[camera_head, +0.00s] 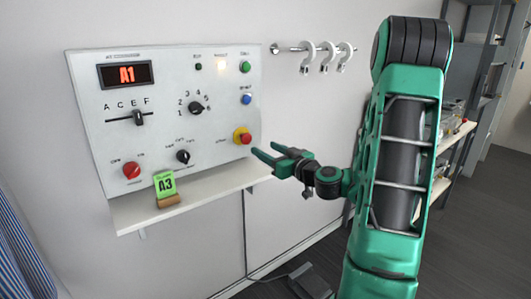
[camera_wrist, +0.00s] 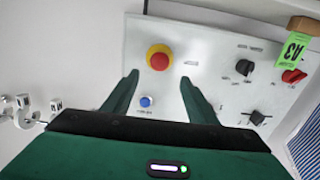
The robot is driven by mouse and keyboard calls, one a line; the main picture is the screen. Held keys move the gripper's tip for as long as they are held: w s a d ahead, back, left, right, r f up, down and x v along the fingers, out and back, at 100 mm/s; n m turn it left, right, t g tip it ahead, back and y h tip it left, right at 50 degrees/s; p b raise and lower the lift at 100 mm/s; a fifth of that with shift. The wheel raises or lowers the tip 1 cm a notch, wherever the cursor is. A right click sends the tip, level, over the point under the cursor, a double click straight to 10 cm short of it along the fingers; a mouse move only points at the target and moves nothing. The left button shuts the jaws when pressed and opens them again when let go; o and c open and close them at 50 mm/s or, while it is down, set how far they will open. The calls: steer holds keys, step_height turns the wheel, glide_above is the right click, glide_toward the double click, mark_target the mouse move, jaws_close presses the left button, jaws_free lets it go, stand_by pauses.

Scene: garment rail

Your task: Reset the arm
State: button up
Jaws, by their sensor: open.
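My gripper (camera_head: 262,158) is green, open and empty. In the head view it is just right of the white control panel (camera_head: 215,120), by its lower right corner and above the shelf. The panel has a red display reading A1 (camera_head: 125,74), a slider, knobs, buttons and a red-and-yellow emergency stop (camera_head: 242,136). In the wrist view my fingers (camera_wrist: 160,95) point at the panel, with the emergency stop (camera_wrist: 158,58) and the blue button (camera_wrist: 146,101) showing between them. I cannot tell whether the fingertips touch anything.
A white shelf (camera_head: 190,205) under the panel holds a green A3 card (camera_head: 165,184) on a wooden block. White hooks (camera_head: 328,58) hang on a short rail to the right. Shelving (camera_head: 455,135) stands behind my arm. Striped cloth (camera_head: 20,250) hangs at the left.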

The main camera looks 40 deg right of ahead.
steer(key=shift+a, duration=0.1)
steer(key=s+a+f+n+g+y, duration=0.35)
steer(key=s+a+f+g, duration=0.55)
steer(key=a, duration=0.3)
steer(key=s+d+m+g+h, duration=0.2)
steer(key=s+m+g, duration=0.2)
steer(key=s, duration=0.9)
steer(key=s+d+m+g+h, duration=0.2)
steer(key=s+m+g, duration=0.3)
steer(key=s, duration=0.8)
steer(key=shift+d+r+m, duration=0.3)
steer(key=shift+d+m, duration=0.2)
steer(key=shift+m, duration=0.15)
steer(key=shift+w+f, duration=0.25)
steer(key=shift+w, duration=0.4)
